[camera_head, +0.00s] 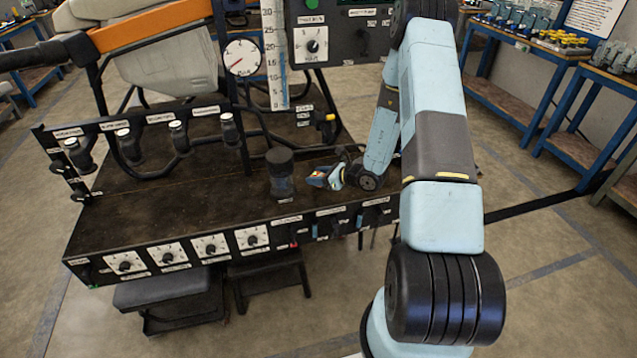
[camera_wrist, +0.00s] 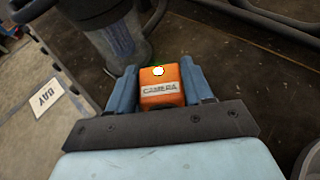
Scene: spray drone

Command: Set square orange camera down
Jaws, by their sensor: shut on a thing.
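The square orange camera (camera_wrist: 160,82) has a label on its near side and a white spot on top. In the wrist view it sits between the two blue fingers of my gripper (camera_wrist: 161,90), which is shut on it. In the head view my gripper (camera_head: 322,178) is low over the dark bench top (camera_head: 190,215), near its right part. The camera is small and mostly hidden by the fingers there. I cannot tell whether the camera touches the bench top.
A dark cylindrical canister (camera_head: 281,174) stands just left of my gripper; its clear body also shows in the wrist view (camera_wrist: 122,42). Black tubing and a gauge (camera_head: 241,57) stand behind. Dials line the bench's front edge. A BAY label (camera_wrist: 47,97) lies at left. The bench top's left part is clear.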

